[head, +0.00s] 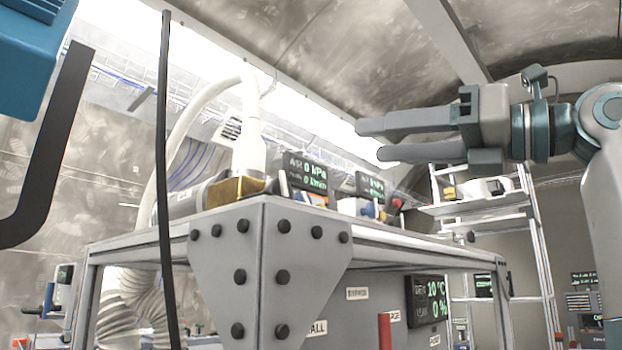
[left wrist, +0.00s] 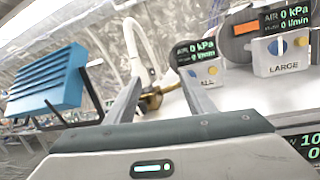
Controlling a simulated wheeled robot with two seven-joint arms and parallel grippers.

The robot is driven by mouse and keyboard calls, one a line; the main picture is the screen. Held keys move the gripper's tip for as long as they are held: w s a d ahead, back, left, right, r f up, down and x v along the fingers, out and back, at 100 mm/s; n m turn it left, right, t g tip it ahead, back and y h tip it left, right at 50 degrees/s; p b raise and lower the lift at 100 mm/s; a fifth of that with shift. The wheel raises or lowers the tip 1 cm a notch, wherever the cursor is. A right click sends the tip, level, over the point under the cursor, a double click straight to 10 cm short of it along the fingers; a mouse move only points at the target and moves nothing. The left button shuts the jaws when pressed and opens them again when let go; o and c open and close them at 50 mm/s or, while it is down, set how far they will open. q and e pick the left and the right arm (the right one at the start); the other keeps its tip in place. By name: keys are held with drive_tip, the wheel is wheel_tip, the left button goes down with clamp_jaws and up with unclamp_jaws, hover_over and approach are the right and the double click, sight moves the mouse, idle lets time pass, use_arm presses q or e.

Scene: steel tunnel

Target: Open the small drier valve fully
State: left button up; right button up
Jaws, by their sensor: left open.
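The small drier unit (left wrist: 205,76) shows in the left wrist view as a white box with a blue part, a yellow knob and a dark display reading 0 kPa. Its label is partly hidden by my finger and ends in "ALL". In the head view its display (head: 305,172) stands on the bench top, with the box mostly hidden behind the bench edge. My left gripper (head: 370,141) is open and empty above the right side of the bench. In the left wrist view its fingers (left wrist: 157,80) stand apart, left of the small unit. My right gripper is out of view.
The white box labelled LARGE (left wrist: 283,62) stands right of the small unit. A brass block (head: 234,190) with a white hose (head: 249,130) sits at the bench's near corner. A black upright cable (head: 165,180) and a blue body (head: 30,60) are at left. A ladder (head: 540,230) stands behind.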

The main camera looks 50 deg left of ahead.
use_arm(q)
drive_tip(key=w+f+t, duration=0.1)
drive_tip(key=w+f+m+t+h, duration=0.1)
drive_tip(key=f, duration=0.1)
drive_tip(key=w+a+f+m+t, duration=0.1)
drive_tip(key=shift+w+f, duration=0.25)
drive_tip(key=shift+w, duration=0.1)
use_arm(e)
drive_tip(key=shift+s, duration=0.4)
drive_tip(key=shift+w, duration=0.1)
use_arm(q)
drive_tip(key=p, duration=0.4)
approach(310, 202)
drive_tip(key=a, duration=0.2)
drive_tip(key=s+a, duration=0.1)
drive_tip(key=a, duration=0.1)
drive_tip(key=s+a, duration=0.1)
drive_tip(key=a, duration=0.2)
drive_tip(key=shift+a+r, duration=0.1)
drive_tip(key=shift+r, duration=0.05)
drive_tip(key=shift+s+a+p, duration=0.1)
drive_tip(key=shift+a+p, duration=0.25)
drive_tip(key=shift+a, duration=0.6)
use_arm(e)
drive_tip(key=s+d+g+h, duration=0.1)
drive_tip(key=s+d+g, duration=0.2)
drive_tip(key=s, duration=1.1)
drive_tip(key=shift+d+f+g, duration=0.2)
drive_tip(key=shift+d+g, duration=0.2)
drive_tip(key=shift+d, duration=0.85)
